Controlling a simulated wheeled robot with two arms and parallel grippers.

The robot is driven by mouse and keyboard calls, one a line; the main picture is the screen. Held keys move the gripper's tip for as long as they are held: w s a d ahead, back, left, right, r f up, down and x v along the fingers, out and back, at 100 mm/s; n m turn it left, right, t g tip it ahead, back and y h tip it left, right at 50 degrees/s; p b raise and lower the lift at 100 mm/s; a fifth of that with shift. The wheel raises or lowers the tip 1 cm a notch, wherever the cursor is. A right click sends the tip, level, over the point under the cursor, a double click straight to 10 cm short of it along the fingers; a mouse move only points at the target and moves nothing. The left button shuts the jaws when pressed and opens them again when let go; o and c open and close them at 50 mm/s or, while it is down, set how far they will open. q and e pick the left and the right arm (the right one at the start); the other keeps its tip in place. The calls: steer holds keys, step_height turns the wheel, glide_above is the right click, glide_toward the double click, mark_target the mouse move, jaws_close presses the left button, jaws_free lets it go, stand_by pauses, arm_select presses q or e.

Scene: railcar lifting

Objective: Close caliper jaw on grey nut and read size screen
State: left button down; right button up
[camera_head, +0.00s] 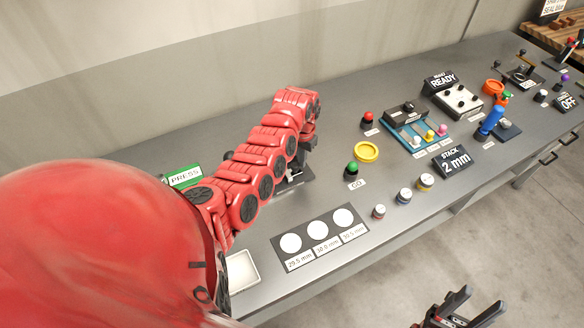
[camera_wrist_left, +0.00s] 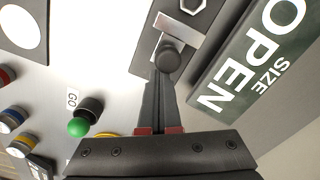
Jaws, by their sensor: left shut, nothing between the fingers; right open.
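In the left wrist view a caliper (camera_wrist_left: 207,24) with a pale metal jaw (camera_wrist_left: 180,30) and a dark round knob (camera_wrist_left: 171,58) is at the top. A grey hexagonal nut (camera_wrist_left: 193,5) sits beyond the jaw, cut by the top edge. The size screen (camera_wrist_left: 258,58) reads "SIZE OPEN". My left gripper (camera_wrist_left: 160,85) is shut and empty, its tips at the knob; I cannot tell whether they touch. In the head view my arm hides most of the caliper base (camera_head: 293,183). My right gripper (camera_head: 478,302) is open and empty, off the table's front.
A card with three white circles (camera_head: 317,239) marked with mm sizes and a white tray (camera_head: 242,270) lie at the table's front. Three small capped pieces, a green GO button (camera_head: 352,168), a yellow ring (camera_head: 367,152) and a "STACK 2 mm" sign (camera_head: 453,160) stand to the right.

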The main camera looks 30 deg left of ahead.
mark_target(292, 170)
arm_select(q)
steer(key=shift+s+a+p, duration=0.3)
steer(key=shift+s+p, duration=0.3)
steer(key=shift+p, duration=0.4)
steer(key=shift+s+a+p, duration=0.3)
steer(key=shift+s+p, duration=0.25)
steer(key=shift+p, duration=0.4)
steer(key=shift+f, duration=0.1)
